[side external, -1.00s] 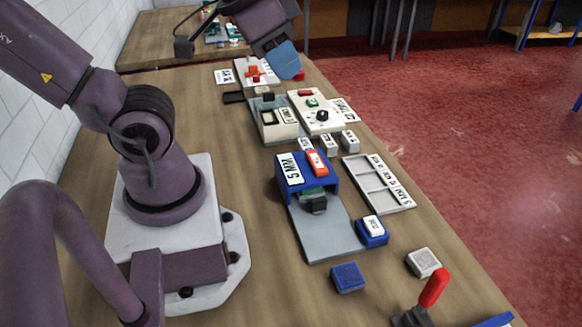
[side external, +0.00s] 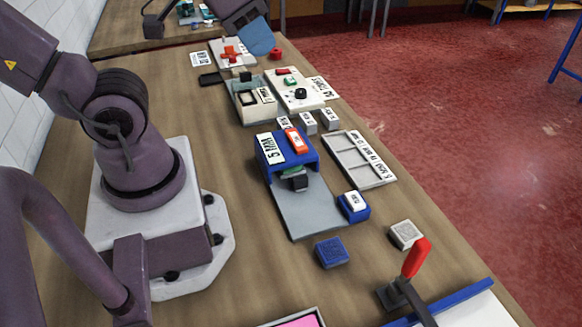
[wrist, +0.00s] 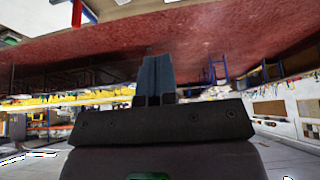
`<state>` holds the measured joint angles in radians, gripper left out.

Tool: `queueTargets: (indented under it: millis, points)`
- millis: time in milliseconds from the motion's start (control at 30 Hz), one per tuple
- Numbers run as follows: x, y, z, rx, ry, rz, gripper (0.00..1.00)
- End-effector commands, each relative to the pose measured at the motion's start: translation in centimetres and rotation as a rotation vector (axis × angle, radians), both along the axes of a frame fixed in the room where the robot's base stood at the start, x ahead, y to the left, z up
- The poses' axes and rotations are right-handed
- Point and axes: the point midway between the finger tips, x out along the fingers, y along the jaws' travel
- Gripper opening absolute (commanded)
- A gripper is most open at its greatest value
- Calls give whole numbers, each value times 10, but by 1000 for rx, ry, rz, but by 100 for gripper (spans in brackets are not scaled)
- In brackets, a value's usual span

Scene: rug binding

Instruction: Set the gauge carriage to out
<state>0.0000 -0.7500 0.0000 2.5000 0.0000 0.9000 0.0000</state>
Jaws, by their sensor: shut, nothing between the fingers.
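A blue bridge-shaped fixture (side external: 268,172) labelled "5 MM" stands on a grey plate (side external: 308,214), with a red-orange labelled piece on top. A dark block (side external: 299,183) with a green part behind it sits at the bridge's front opening. It may be the gauge carriage, but no mark names it and its setting cannot be read. My gripper (side external: 262,48) is above the far end of the table, well away from the bridge. Its blue fingers are together and empty; the wrist view shows them shut (wrist: 156,75), pointing toward the room.
Beside the bridge are a slotted tray (side external: 377,177), small grey blocks (side external: 308,124) and a blue block with a white label (side external: 353,208). A red-handled lever (side external: 415,258) stands at the near right. Beyond the bridge are a knob panel (side external: 307,102) and a unit with a red cross (side external: 231,52).

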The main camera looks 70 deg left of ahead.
Motion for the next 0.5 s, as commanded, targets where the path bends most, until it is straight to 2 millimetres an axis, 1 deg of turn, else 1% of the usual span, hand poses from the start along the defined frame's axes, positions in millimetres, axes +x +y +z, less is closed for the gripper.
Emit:
queueTargets:
  millis: [300,333,433,467,500]
  points:
    - [0,0,0,0,0,0,0]
    - [0,0,0,0,0,0,2]
    - [0,-3,-2,0,8,-16,25]
    - [1,-5,-4,-1,22,-24,32]
    - [3,-6,-10,-5,49,-33,41]
